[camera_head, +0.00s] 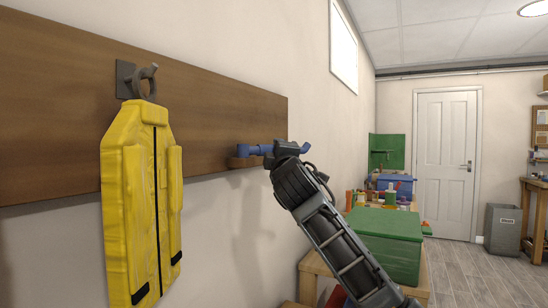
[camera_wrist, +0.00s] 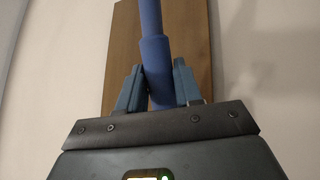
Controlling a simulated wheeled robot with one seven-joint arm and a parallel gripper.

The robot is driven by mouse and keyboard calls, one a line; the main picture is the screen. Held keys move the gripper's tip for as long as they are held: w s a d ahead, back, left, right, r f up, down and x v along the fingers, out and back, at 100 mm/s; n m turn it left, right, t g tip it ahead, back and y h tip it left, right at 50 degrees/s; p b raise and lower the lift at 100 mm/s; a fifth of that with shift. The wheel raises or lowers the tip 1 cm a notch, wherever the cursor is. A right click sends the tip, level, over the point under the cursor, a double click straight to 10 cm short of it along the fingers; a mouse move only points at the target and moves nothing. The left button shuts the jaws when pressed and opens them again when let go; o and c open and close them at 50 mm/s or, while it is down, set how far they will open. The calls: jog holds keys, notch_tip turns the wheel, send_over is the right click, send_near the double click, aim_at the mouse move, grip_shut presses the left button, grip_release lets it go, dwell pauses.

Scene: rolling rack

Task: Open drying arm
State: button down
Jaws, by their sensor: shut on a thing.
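The blue drying arm (camera_head: 252,150) is at the right end of the brown wall board, beside a small brown wooden piece (camera_head: 243,162). A short blue tip (camera_head: 305,148) shows right of my gripper. My gripper (camera_head: 285,150) is at the drying arm and covers part of it. In the wrist view the blue rod (camera_wrist: 155,55) runs upward between the two fingers of my gripper (camera_wrist: 158,90), which are shut on it. The lower end of the rod is hidden behind the gripper body.
The brown board (camera_head: 220,110) runs along the left wall. A yellow garment (camera_head: 140,200) hangs from a dark hook (camera_head: 140,80) on it, left of the drying arm. A green box (camera_head: 388,245) stands on a wooden table at right.

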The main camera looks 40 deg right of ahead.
jog(key=s+a+m+g+h+b, duration=0.1)
jog(key=s+a+m+g+h, duration=0.4)
jog(key=m+g+h, duration=0.4)
jog(key=shift+s+m+g+b, duration=0.3)
jog(key=shift+s+g+b, duration=0.1)
jog(key=shift+g, duration=2.4)
jog(key=c, duration=0.8)
grip_release()
jog(key=shift+h, duration=0.3)
